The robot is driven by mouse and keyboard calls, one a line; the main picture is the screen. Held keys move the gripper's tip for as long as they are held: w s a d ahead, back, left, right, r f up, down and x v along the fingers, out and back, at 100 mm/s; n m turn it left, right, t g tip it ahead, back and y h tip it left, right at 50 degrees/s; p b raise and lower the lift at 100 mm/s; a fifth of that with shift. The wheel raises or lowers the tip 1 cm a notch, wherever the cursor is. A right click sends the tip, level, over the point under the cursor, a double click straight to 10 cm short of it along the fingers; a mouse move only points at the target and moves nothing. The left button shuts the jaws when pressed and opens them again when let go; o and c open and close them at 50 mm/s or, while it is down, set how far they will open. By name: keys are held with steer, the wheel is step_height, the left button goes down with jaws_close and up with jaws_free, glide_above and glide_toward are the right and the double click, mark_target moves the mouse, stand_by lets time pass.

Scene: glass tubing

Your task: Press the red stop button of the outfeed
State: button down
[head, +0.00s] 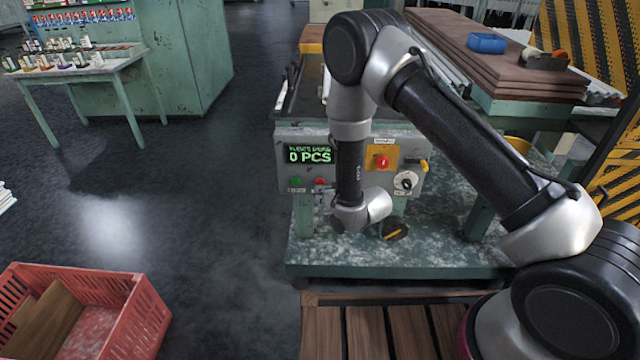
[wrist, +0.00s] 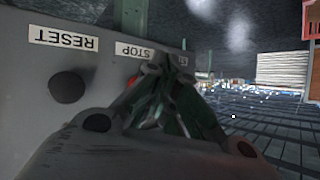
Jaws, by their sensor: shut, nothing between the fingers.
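The outfeed's grey control box (head: 283,150) stands ahead with its lit counter display (head: 309,155). The red stop button (head: 319,182) is low on its face, right of a green button (head: 295,182). In the wrist view the red button (wrist: 132,81) shows as a small patch beside the STOP label (wrist: 133,51), partly hidden by my fingers. My gripper (wrist: 165,72) is shut and empty, its tips close to the panel at that button. I cannot tell whether they touch it. In the head view my wrist hides most of the gripper.
A black button (wrist: 67,87) sits by the RESET label (wrist: 63,38). A larger red knob (head: 381,161) on a yellow plate and a rotary switch (head: 406,181) are right of my arm. A red crate (head: 120,320) stands on the floor at lower left. Floor left of the box is clear.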

steer(key=shift+s+a, duration=0.1)
steer(key=shift+s, duration=2.4)
